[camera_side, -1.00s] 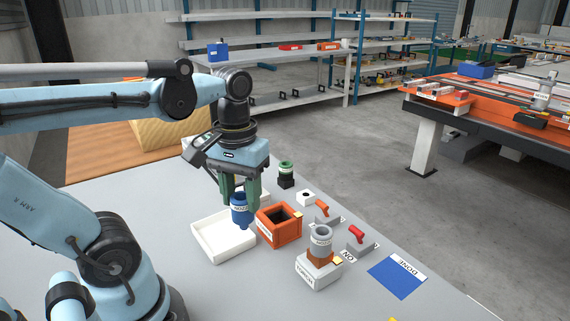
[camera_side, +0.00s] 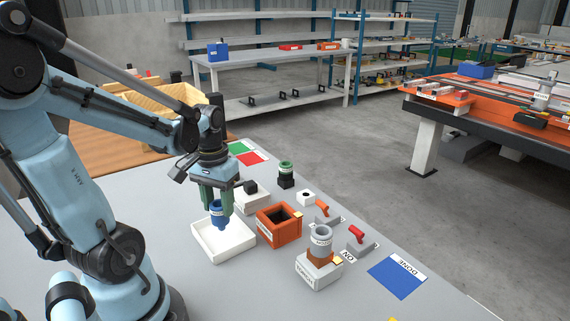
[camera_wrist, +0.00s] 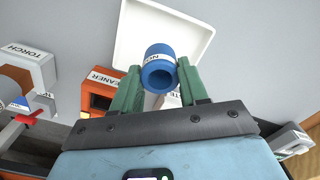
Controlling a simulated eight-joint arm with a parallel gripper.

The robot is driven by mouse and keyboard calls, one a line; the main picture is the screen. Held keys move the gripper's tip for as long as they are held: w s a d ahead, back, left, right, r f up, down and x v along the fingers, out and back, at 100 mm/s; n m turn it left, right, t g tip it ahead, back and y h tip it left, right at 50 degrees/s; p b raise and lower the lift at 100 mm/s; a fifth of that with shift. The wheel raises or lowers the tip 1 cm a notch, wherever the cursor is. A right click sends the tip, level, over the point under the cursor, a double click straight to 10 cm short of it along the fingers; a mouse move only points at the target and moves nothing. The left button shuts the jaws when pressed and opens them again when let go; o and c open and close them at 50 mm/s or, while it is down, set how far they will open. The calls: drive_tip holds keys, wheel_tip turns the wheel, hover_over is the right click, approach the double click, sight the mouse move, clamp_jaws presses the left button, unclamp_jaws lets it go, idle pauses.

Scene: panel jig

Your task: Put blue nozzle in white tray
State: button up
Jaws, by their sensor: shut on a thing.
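The blue nozzle (camera_side: 218,212) is held between the green fingers of my gripper (camera_side: 213,200) in the side view. It hangs upright over the white tray (camera_side: 239,243), near the tray's far side. The wrist view shows the nozzle (camera_wrist: 159,66) from its open top end, with a white label, between my two fingers. The white tray (camera_wrist: 133,28) lies beyond it there. My gripper is shut on the nozzle. The gap between the nozzle's lower tip and the tray floor is hard to judge.
An orange box (camera_side: 279,228) with a dark opening stands right of the tray. A grey nozzle (camera_side: 321,238) stands on a white-and-orange holder. A white block with a black knob (camera_side: 251,192) is behind.

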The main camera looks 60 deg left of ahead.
sight(218, 204)
drive_tip(key=shift+f, duration=1.2)
drive_tip(key=shift+f, duration=0.1)
drive_tip(key=o, duration=1.2)
drive_tip(key=shift+c, duration=0.2)
wheel_tip(218, 204, up, 12)
drive_tip(key=w+d+f+m+t, duration=0.1)
drive_tip(key=w+d+m+t, duration=0.2)
drive_tip(key=d, duration=0.4)
drive_tip(key=w+d+f+m+t, duration=0.2)
drive_tip(key=w+d+m+t, duration=0.1)
drive_tip(key=d, duration=0.4)
drive_tip(key=shift+w+d+f+m+t, duration=0.3)
drive_tip(key=shift+w+d+t, duration=0.1)
drive_tip(key=shift+w+t, duration=0.2)
